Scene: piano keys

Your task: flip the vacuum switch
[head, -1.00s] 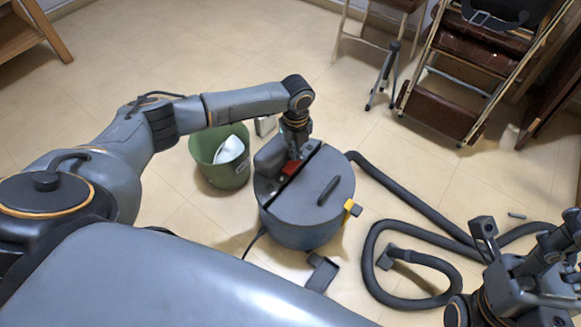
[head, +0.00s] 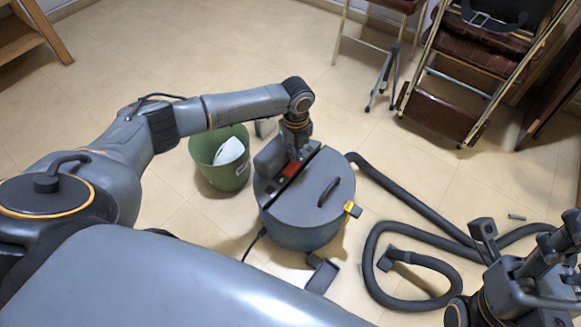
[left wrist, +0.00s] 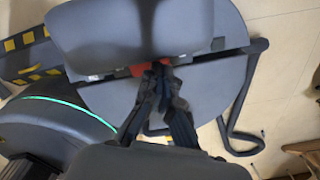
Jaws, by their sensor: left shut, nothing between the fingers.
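The vacuum (head: 312,205) is a round grey canister standing on the floor in the middle of the head view. Its red switch (head: 291,169) sits in the slot across the lid, beside the raised motor housing. The switch also shows in the left wrist view (left wrist: 139,69), partly hidden by the fingers. My left gripper (head: 294,156) is shut and empty, its fingertips down at the switch; in the left wrist view its fingertips (left wrist: 158,68) look at or very near the red part. Contact cannot be told.
A green bin (head: 222,170) with white contents stands left of the vacuum. A black hose (head: 420,205) curls over the floor to the right. A dark nozzle piece (head: 321,276) lies in front. Folded chairs (head: 470,75) stand at the back right.

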